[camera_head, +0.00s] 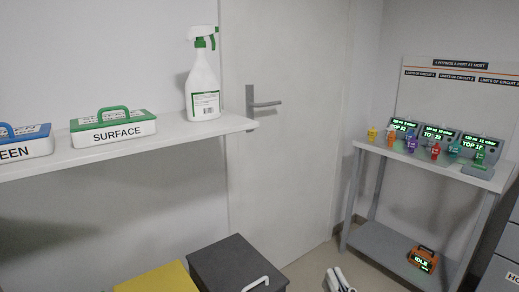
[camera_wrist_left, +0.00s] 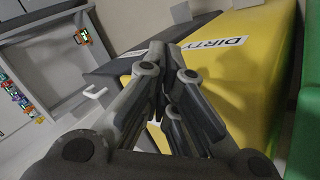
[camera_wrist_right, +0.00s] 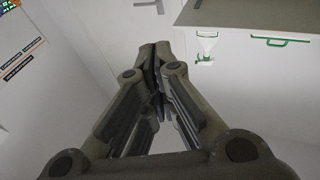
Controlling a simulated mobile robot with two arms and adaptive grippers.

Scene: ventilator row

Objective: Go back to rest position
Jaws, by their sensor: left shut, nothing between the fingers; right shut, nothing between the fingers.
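My left gripper (camera_wrist_left: 168,52) shows in the left wrist view, its fingers shut together with nothing between them. Beyond it are the yellow bin (camera_wrist_left: 240,62) with a DIRTY label and a dark grey bin with a white handle. My right gripper (camera_wrist_right: 156,50) is shut and empty in the right wrist view, with the wall and the door beyond its fingertips. In the head view only a small white and dark part of my right arm shows at the bottom edge. The left gripper is outside the head view.
A wall shelf (camera_head: 150,142) holds a spray bottle (camera_head: 204,92), a green-handled SURFACE box (camera_head: 113,128) and a blue-handled box (camera_head: 24,143). At right, a grey stand (camera_head: 375,146) bears several displays and coloured fittings. An orange IDLE device (camera_head: 423,259) sits on its lower shelf.

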